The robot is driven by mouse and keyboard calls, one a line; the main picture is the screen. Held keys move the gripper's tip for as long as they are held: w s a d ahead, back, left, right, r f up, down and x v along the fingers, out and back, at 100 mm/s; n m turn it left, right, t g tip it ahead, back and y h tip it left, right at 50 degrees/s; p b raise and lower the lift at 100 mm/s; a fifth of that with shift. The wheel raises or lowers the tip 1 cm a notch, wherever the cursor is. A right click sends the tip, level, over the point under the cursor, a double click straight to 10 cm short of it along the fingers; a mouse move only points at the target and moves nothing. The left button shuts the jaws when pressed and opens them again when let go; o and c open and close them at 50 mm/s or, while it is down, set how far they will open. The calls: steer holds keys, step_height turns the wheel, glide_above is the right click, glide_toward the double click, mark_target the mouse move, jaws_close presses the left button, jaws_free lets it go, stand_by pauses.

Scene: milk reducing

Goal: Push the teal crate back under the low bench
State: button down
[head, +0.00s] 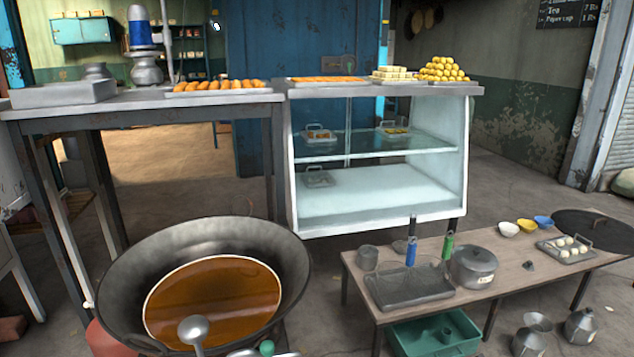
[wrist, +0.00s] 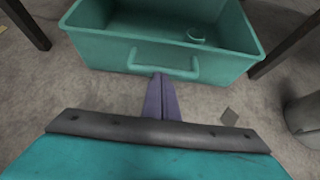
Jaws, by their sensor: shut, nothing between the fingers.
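The teal crate (head: 408,343) is at the bottom of the head view. It sticks out from the front edge of the low wooden bench (head: 520,272), whose top hides its back part. In the wrist view the open-topped crate (wrist: 100,50) fills the upper part, its handle (wrist: 165,72) facing me. A small round item lies inside. My gripper (wrist: 159,78) is shut, its purple fingers together and pointing at the handle near its middle. I cannot tell whether the tips touch it. I cannot make out my gripper in the head view.
Bench legs stand to the left (wrist: 28,22) and right (wrist: 288,40) of the crate. Metal vessels (head: 530,340) stand on the floor right of it; one (wrist: 304,115) shows in the wrist view. A large wok (head: 120,270) is at left.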

steer(key=shift+w+a+b, duration=0.15)
steer(key=shift+w+b, duration=0.15)
steer(key=shift+w, duration=0.2)
steer(key=shift+w+a+b, duration=0.15)
steer(key=shift+w+b, duration=0.1)
steer(key=shift+w, duration=0.25)
steer(key=shift+s, duration=0.1)
steer(key=s+d+r, duration=0.2)
steer(key=s, duration=0.7)
steer(key=shift+s+d+p, duration=0.25)
steer(key=shift+s+p, duration=0.05)
steer(key=shift+p, duration=0.1)
